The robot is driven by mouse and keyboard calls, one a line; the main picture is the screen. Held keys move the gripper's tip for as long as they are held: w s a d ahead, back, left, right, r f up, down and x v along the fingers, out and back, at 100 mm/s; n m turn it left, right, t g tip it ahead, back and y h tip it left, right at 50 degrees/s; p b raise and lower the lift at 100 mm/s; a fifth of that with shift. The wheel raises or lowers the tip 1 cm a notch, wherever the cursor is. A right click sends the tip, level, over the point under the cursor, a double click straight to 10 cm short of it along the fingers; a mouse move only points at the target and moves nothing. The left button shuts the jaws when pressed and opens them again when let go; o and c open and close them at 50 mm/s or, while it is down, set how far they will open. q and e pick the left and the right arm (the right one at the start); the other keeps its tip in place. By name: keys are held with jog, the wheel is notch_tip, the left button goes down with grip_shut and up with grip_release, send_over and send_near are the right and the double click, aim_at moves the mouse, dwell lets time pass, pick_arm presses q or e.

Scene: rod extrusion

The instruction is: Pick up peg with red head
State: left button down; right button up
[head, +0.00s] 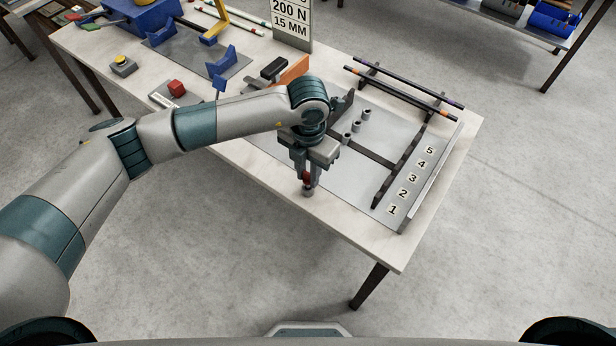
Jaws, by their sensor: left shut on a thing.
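The peg with the red head (307,182) is between the fingertips of my left gripper (305,180), near the front edge of the table. Only a little of its red part shows, with a grey end below it. My left gripper points down and is shut on this peg. I cannot tell whether the peg's lower end touches the table. My right gripper does not show.
Several grey pegs (357,127) stand on a metal plate (345,178) to the right of my gripper. A dark rack stands beside the numbered strip (411,182). Dark rods (410,95) lie behind. A red block (177,88) and a sign (291,20) are further back.

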pick_arm(q)
notch_tip(320, 180, up, 2)
jog(key=shift+r+b, duration=0.15)
jog(key=shift+b, duration=0.55)
pick_arm(e)
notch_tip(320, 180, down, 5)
jog(key=b, duration=0.3)
pick_arm(q)
jog(key=s+d+r, duration=0.2)
jog(key=d+r, duration=0.1)
jog(key=d, duration=0.2)
jog(key=s+d+r+b, duration=0.1)
jog(key=s+d+r, duration=0.2)
jog(key=d+r, duration=0.1)
jog(key=shift+d, duration=0.8)
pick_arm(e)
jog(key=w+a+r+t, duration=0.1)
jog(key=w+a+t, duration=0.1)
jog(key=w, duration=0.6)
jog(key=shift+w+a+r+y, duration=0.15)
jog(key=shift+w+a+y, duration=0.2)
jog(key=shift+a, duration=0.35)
pick_arm(q)
jog(key=shift+w+r, duration=0.1)
jog(key=shift+w, duration=0.05)
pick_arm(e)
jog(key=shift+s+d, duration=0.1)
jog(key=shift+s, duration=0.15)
